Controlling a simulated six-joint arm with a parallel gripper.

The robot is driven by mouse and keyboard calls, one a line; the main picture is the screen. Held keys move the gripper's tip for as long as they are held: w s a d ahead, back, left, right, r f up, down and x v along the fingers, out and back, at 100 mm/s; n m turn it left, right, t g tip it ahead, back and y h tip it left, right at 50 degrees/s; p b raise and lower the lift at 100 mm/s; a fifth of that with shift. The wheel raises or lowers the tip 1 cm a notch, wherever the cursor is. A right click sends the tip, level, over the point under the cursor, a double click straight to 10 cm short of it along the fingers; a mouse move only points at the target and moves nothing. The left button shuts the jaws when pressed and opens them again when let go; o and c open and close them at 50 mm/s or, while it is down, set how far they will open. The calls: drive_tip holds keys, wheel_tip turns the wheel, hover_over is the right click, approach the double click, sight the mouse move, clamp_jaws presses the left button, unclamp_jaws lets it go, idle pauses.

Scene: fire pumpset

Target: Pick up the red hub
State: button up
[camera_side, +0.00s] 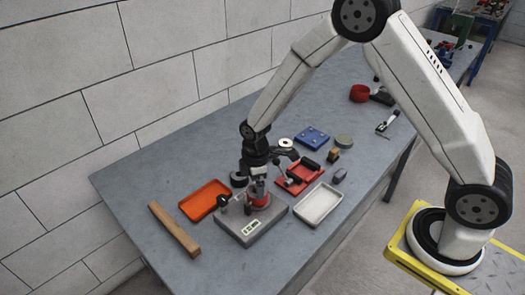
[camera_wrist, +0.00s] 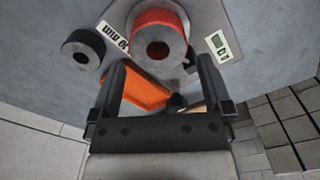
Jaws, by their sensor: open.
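The red hub (camera_wrist: 155,20) shows in the wrist view at the top centre, with a grey face and a dark round hole. It stands on a light grey base block with printed labels. In the side view the red hub (camera_side: 258,199) shows partly, on the grey base (camera_side: 250,232), just below my gripper. My gripper (camera_wrist: 163,70) is open, its two black fingers apart and nothing between them. In the wrist view the hub appears beyond the fingertips, apart from them. In the side view my gripper (camera_side: 256,176) points down close above the hub; its fingertips are hard to make out.
A black ring (camera_wrist: 83,50) lies beside the base. An orange tray (camera_side: 204,200), a wooden bar (camera_side: 174,230), a white tray (camera_side: 318,205) and a red tray (camera_side: 299,178) with dark parts surround the base. A blue plate (camera_side: 312,138) lies farther back.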

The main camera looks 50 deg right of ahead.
sight(251, 192)
drive_tip(key=shift+d+f, duration=0.15)
drive_tip(key=shift+f, duration=1.9)
clamp_jaws()
